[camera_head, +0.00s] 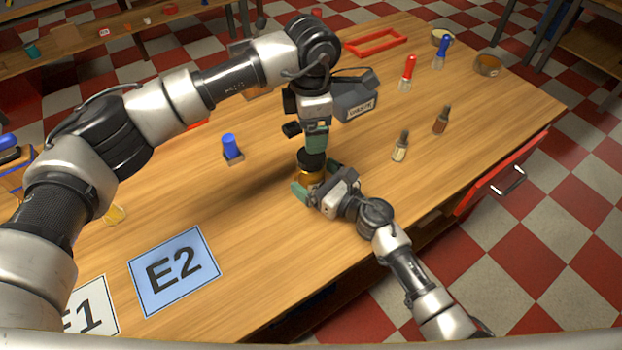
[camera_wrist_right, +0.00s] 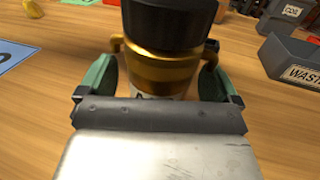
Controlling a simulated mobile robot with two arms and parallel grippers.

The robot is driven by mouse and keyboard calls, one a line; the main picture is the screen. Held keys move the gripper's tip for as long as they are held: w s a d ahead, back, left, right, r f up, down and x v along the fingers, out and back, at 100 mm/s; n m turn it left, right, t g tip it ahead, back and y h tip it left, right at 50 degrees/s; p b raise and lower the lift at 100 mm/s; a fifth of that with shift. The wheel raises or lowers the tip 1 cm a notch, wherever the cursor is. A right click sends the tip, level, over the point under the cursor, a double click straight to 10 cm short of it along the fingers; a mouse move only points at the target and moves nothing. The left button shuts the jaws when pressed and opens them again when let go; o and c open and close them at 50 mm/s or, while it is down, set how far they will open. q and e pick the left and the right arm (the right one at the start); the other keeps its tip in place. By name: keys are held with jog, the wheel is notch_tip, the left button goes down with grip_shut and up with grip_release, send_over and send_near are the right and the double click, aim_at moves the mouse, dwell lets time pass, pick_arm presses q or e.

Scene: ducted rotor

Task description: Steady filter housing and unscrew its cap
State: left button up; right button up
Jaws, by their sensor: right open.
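The filter housing (camera_head: 308,178) is an amber-gold body standing on the wooden table, with a black cap (camera_head: 312,161) on top. In the right wrist view the housing (camera_wrist_right: 162,70) stands close in front, with side ports, and the black cap (camera_wrist_right: 168,22) is cut by the top edge. My right gripper (camera_head: 316,181) is open, with its green jaws on either side of the housing. My left gripper (camera_head: 312,146) points down from above at the cap; whether its jaws close on the cap is hidden.
A grey waste bin (camera_head: 358,103) stands just behind the left gripper. A blue-topped item (camera_head: 230,147) is to the left. Two dropper bottles (camera_head: 401,147) (camera_head: 442,120) stand to the right. The E2 mat (camera_head: 174,271) lies at front left, with bare table between it and the housing.

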jog(key=shift+w+a, duration=0.2)
jog(key=shift+a, duration=0.1)
jog(key=shift+c, duration=0.3)
